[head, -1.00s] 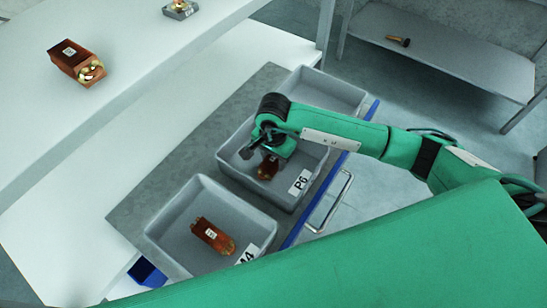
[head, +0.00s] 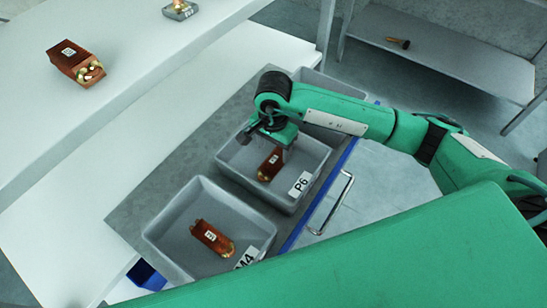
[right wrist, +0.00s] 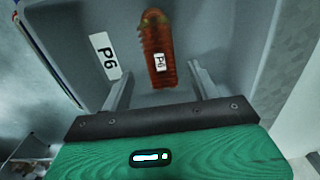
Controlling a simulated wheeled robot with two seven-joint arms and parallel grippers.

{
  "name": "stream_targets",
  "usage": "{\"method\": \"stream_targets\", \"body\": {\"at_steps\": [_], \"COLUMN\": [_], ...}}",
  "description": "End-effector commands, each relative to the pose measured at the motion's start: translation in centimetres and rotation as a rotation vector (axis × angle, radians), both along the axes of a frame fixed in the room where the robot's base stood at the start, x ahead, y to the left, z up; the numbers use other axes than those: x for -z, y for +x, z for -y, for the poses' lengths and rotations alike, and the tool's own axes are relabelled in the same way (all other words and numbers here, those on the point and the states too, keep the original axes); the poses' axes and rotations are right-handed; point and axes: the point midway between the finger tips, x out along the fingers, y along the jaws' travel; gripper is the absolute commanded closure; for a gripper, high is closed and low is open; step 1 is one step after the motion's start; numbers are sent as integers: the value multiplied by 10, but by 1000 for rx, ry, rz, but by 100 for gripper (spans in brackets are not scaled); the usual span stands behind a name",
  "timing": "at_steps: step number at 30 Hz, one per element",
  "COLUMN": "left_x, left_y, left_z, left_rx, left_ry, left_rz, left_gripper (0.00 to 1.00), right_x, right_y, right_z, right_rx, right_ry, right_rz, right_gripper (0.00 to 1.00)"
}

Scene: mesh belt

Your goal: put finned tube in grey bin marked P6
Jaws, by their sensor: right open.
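The finned tube (head: 270,166), copper brown with a white tag, lies in the grey bin marked P6 (head: 268,195). In the right wrist view the tube (right wrist: 155,38) shows its ribs and a tag reading P6, and it lies on the floor of the bin (right wrist: 222,40). My right gripper (head: 265,147) is open and empty above the tube. In the right wrist view its two fingers (right wrist: 160,78) are spread apart near the tagged end of the tube, not gripping it. My left gripper is not in view.
A grey bin marked M4 (head: 166,222) holds another copper part (head: 212,237). Another grey bin (head: 318,80) stands behind my right arm. A copper block (head: 72,63) and a small metal part (head: 180,9) sit on the white shelf. A brown part (head: 398,43) lies on a far bench.

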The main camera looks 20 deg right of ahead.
Motion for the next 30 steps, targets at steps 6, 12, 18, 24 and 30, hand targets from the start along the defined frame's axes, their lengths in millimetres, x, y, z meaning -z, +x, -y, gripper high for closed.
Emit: {"method": "stream_targets", "body": {"at_steps": [6,12,18,24,30], "left_x": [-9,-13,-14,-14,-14], "left_y": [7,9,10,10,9], "left_z": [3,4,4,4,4], "left_rx": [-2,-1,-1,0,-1], "left_ry": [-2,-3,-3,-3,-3], "left_rz": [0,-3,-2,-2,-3], "left_gripper": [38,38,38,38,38], "right_x": [-41,-58,-60,-59,-59], "right_y": [1,0,0,0,0], "right_z": [0,0,0,0,0], "right_rx": [0,0,0,0,0], "right_ry": [0,1,-1,1,1], "right_rz": [4,1,-1,-1,-1], "right_gripper": [38,38,38,38,38]}}
